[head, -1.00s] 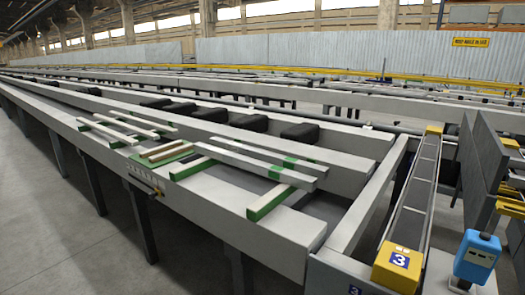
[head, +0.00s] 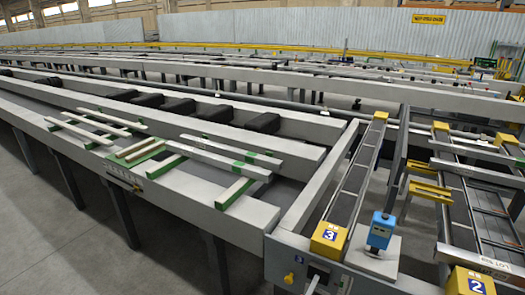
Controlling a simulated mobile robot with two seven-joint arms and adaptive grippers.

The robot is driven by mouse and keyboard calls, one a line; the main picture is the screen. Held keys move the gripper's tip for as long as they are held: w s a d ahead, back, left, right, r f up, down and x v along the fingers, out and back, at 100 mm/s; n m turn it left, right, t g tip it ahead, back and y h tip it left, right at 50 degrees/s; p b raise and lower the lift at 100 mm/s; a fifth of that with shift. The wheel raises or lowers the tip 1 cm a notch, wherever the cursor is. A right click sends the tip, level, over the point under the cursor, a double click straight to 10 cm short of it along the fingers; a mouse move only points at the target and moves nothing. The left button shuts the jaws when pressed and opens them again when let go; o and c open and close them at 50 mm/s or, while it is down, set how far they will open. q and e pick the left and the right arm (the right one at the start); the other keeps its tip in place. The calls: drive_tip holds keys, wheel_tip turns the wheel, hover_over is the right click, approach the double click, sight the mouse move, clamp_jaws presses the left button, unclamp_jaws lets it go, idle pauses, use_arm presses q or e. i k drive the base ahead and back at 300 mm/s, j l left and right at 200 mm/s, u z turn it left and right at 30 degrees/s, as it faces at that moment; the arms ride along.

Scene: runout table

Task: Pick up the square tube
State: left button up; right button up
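Two long light-grey square-section bars lie side by side on the runout table (head: 245,220), a front one (head: 215,160) and a back one (head: 240,150). They rest across green-marked supports (head: 233,193). Shorter, thinner pale bars (head: 82,131) lie farther left on similar supports. Small wood-coloured pieces (head: 136,148) sit on a green patch between the two groups. I cannot tell from this view which bar is the square tube. Neither of my grippers is in view.
Black blocks (head: 212,110) stand in a row in the table's back channel. A conveyor with yellow end block "3" (head: 329,236) and a blue box (head: 381,229) stand to the right. Clear grey floor (head: 60,240) lies in front, left of the table legs.

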sight(264, 162)
drive_tip(key=i+j+z, duration=0.1)
drive_tip(key=z, duration=0.3)
drive_tip(key=j+z, duration=0.2)
drive_tip(key=z, duration=0.2)
drive_tip(key=j+z, duration=0.25)
drive_tip(key=z, duration=0.15)
drive_tip(key=j+z, duration=0.3)
drive_tip(key=j, duration=0.15)
drive_tip(key=j+z, duration=0.25)
drive_tip(key=j, duration=0.2)
drive_tip(key=k+j+z, duration=0.15)
drive_tip(key=j, duration=0.35)
drive_tip(key=j+z, duration=0.15)
drive_tip(key=j, duration=0.35)
drive_tip(key=k+j, duration=0.1)
drive_tip(key=j, duration=0.2)
drive_tip(key=k+j, duration=0.1)
drive_tip(key=j, duration=0.2)
drive_tip(key=k+j, duration=0.1)
drive_tip(key=j, duration=0.25)
drive_tip(key=z, duration=0.05)
